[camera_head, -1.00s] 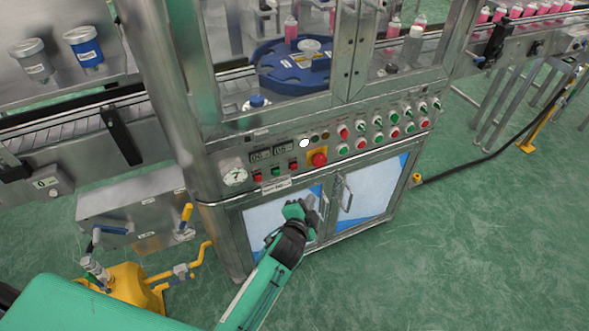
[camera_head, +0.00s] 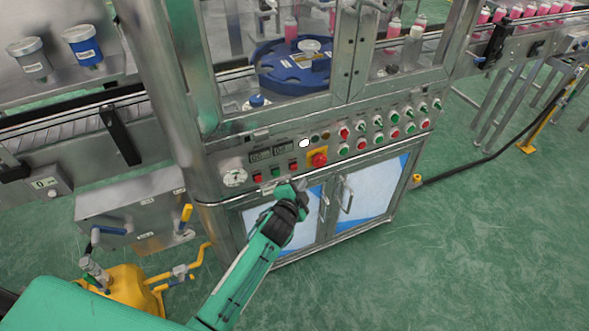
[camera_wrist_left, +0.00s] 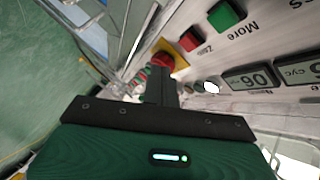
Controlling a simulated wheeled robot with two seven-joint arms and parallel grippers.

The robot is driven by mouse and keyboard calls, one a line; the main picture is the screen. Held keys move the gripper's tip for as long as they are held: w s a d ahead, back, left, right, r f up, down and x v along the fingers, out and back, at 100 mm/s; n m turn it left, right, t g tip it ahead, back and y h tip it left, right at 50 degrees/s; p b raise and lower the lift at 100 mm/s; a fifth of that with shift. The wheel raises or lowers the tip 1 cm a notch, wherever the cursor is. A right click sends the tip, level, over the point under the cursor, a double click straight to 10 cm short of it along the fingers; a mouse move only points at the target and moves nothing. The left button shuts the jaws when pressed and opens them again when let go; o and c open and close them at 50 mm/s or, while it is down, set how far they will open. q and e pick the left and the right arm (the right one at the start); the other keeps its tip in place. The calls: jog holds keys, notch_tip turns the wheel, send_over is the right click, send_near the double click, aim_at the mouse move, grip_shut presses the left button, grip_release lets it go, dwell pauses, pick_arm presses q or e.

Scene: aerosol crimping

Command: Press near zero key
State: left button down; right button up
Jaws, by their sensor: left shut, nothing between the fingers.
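The red Zero key (camera_head: 293,167) sits on the control panel beside the green More key (camera_head: 275,172). In the left wrist view the red key (camera_wrist_left: 190,40) has the label "Zero" beside it. My left gripper (camera_head: 300,186) is shut and empty, just below the panel's lower edge and below the red key. In the wrist view its closed fingers (camera_wrist_left: 160,80) overlap the red emergency stop; I see no contact with the Zero key. My right gripper is not in view.
A red emergency stop (camera_head: 317,158) on a yellow plate is right of the Zero key. Two displays (camera_head: 272,152) and a gauge (camera_head: 235,178) are nearby. Rows of red and green buttons (camera_head: 390,128) fill the right. Cabinet doors with handles (camera_head: 347,195) lie below.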

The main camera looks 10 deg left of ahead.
aim_at(294, 168)
pick_arm(q)
jog(key=shift+w+a, duration=0.9)
jog(key=shift+w, duration=0.2)
dwell(1.3)
jog(key=shift+w+a+p, duration=0.25)
jog(key=shift+w+p, duration=0.05)
jog(key=shift+w+a, duration=0.25)
jog(key=shift+w, duration=0.05)
dwell(0.8)
jog(key=shift+s+d, duration=0.1)
jog(key=shift+s+d+p, duration=0.3)
jog(key=shift+s+d, duration=0.15)
jog(key=shift+s, duration=0.1)
